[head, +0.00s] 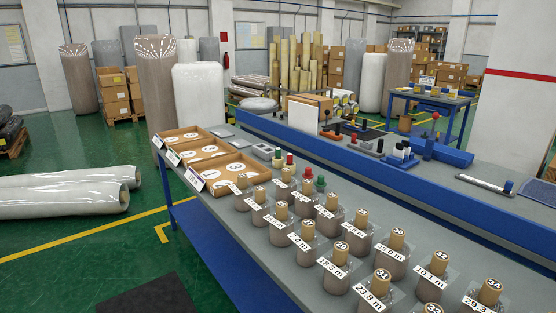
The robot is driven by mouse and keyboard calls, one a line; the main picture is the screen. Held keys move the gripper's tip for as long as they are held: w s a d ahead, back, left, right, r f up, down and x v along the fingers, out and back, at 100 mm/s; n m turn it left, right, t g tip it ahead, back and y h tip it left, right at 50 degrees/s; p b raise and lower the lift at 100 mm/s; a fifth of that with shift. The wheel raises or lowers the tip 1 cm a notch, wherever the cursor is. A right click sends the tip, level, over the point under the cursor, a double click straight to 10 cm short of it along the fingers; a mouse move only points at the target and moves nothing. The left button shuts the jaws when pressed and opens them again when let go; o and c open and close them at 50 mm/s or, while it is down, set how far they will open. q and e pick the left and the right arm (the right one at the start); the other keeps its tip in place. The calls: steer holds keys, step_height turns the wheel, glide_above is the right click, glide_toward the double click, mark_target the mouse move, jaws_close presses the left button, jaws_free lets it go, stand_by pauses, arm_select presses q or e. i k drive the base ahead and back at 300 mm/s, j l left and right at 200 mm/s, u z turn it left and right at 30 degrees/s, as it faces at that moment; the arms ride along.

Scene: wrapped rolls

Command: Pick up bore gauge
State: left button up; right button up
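I cannot single out the bore gauge with certainty. A long thin silver tool with a blue end (485,184) lies on the right part of the bench, behind the blue rail. Small upright tools with black, red and blue parts (402,150) stand further back on the bench, too small to identify. An upright dark tool with a red top (432,132) stands just right of them. Neither of my grippers shows in the head view.
Several wrapped rolls with numbered cores (357,231) and length labels crowd the near bench. Cardboard trays (205,151) sit at its left end. A blue rail (370,178) runs along the bench. Large wrapped rolls (70,194) lie on the green floor at left.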

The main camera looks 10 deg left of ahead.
mark_target(277, 151)
steer(key=j+z, duration=0.1)
steer(key=z, duration=0.9)
steer(key=j+z, duration=0.35)
steer(key=k+j+z, duration=0.15)
steer(key=j+z, duration=0.2)
steer(key=j, duration=0.2)
steer(key=k+j+z, duration=0.15)
steer(key=j+z, duration=0.2)
steer(key=k+j+z, duration=0.2)
steer(key=j+z, duration=0.15)
steer(key=j, duration=0.05)
